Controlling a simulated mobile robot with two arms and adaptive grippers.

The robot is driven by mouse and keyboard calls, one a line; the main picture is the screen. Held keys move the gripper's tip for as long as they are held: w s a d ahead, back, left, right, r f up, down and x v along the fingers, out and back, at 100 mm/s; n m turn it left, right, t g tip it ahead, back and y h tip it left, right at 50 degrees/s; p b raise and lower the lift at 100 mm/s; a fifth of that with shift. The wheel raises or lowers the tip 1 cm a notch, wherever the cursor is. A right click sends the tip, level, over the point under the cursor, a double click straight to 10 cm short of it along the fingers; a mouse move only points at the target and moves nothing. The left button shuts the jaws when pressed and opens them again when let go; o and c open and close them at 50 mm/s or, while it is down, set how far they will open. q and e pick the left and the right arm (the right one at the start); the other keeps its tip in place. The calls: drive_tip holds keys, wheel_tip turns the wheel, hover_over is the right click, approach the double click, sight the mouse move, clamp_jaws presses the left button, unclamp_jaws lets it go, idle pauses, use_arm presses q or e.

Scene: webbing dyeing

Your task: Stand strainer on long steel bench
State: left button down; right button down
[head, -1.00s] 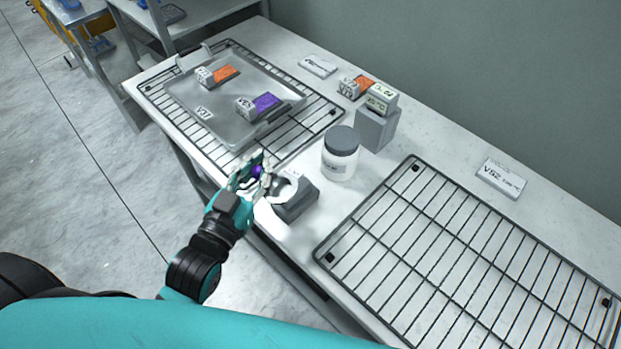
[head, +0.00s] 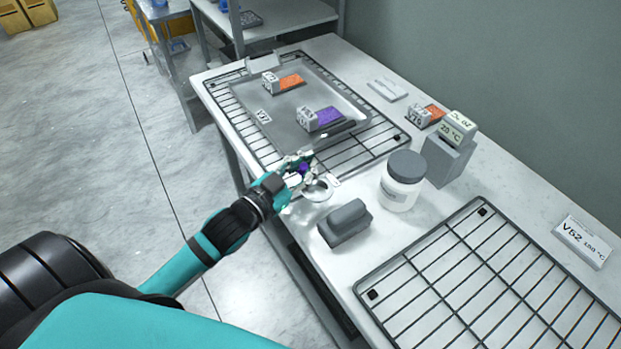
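The strainer (head: 319,191) appears as a pale ring with a metallic look, at the front edge of the long bench (head: 520,205), left of a grey block. My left gripper (head: 300,171) is at its upper left, with its fingers closed around a small purple part that seems to belong to it. The fingers hide much of this part. I cannot tell whether the ring touches the bench top or hangs just above it. My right gripper is not in view.
The grey block (head: 345,223) and a white jar with grey lid (head: 402,180) stand close by. A wire rack (head: 480,285) lies at right; a steel tray (head: 285,85) with labelled orange and purple swatches lies on another rack.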

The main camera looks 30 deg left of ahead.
use_arm(q)
drive_tip(key=shift+f, duration=2)
drive_tip(key=shift+f, duration=0.1)
drive_tip(key=c, duration=1.5)
unclamp_jaws()
